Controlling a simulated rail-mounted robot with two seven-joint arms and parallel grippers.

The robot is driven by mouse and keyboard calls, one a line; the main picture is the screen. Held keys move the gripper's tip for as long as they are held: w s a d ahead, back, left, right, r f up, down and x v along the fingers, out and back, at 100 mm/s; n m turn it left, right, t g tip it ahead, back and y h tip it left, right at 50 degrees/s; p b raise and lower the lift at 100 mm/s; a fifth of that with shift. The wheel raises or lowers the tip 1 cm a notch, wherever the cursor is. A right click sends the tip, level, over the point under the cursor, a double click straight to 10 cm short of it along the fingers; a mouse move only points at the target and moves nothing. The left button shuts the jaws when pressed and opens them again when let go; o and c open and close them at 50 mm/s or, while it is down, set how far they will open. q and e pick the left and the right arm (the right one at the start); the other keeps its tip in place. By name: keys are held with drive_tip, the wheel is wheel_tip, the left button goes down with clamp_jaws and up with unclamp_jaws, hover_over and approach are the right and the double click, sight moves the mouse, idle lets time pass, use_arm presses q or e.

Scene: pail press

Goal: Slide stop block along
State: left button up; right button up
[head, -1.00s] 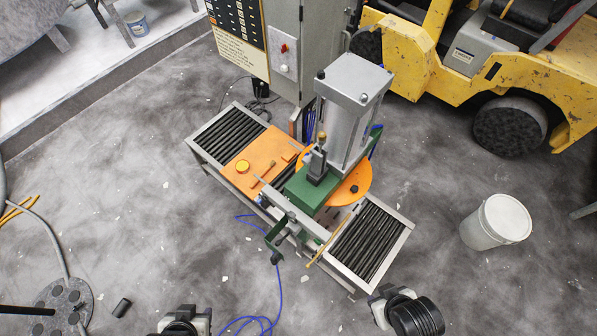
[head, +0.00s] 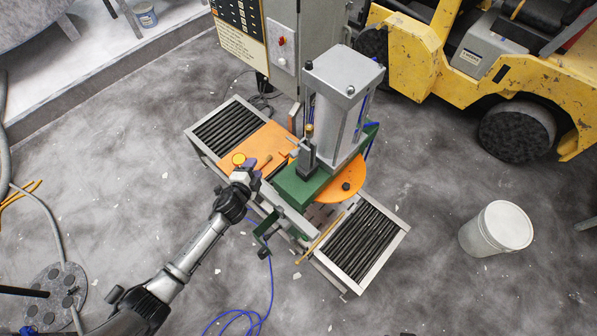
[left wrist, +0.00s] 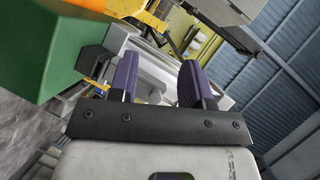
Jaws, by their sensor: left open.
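The press has a grey upright housing (head: 343,85) on a green base (head: 300,187), set across a roller conveyor (head: 360,245). A green bracket with a dark knob (head: 265,240) hangs at the conveyor's front rail; I cannot tell for sure which part is the stop block. My left gripper (head: 250,174) is at the front edge of the orange plate (head: 258,145), left of the green base. In the left wrist view its purple fingers (left wrist: 160,82) stand apart with nothing visibly held between them. Whether it touches the rail is unclear. My right gripper is out of view.
A control cabinet (head: 275,50) stands behind, a yellow vehicle (head: 440,70) at the back right. A white pail (head: 497,229) stands on open floor at right. Blue hose lies in front.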

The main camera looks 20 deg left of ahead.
sight(292, 155)
use_arm(q)
drive_tip(key=d+r+m+t+h, duration=0.1)
drive_tip(key=d+r+m+h, duration=0.2)
drive_tip(key=d+m+h, duration=0.5)
drive_tip(key=shift+m, duration=0.4)
drive_tip(key=b+x, duration=0.1)
drive_tip(key=x, duration=0.1)
drive_tip(key=b+x, duration=0.1)
drive_tip(key=x, duration=0.1)
drive_tip(key=b+x, duration=0.1)
drive_tip(key=x, duration=0.2)
drive_tip(key=shift+w+a, duration=0.15)
drive_tip(key=shift+a, duration=0.15)
drive_tip(key=shift+r, duration=0.2)
drive_tip(key=shift+c, duration=0.6)
drive_tip(key=shift+a+f, duration=0.1)
drive_tip(key=c, duration=0.6)
